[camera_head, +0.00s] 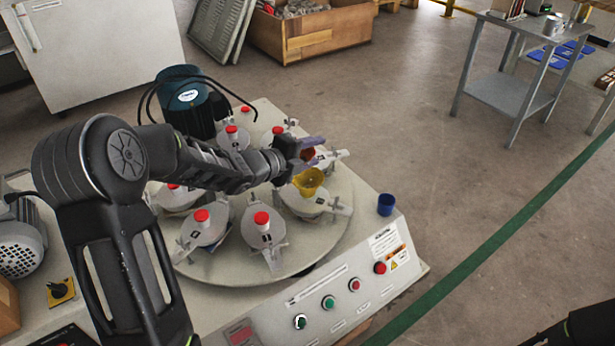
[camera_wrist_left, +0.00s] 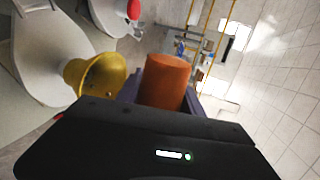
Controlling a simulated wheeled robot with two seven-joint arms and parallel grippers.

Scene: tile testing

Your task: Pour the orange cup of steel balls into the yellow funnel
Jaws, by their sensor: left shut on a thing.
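The yellow funnel (camera_head: 308,182) sits on one of the grey lidded pots of the round turntable. It also shows in the left wrist view (camera_wrist_left: 97,76), left of the orange cup (camera_wrist_left: 166,80). My left gripper (camera_head: 312,150) is shut on the orange cup, its purple fingers on either side. In the head view the cup (camera_head: 308,154) is mostly hidden by the gripper, just behind the funnel. I cannot tell the cup's exact tilt, and no steel balls are visible. My right gripper is out of view; only a dark piece of my right arm shows at the lower right.
The turntable (camera_head: 335,245) carries several grey pots with red knobs. A dark teal motor (camera_head: 187,98) stands behind it. A blue cup (camera_head: 386,204) stands at the machine's right edge, above the button panel (camera_head: 340,290). A grey metal table (camera_head: 510,92) stands farther off across open floor.

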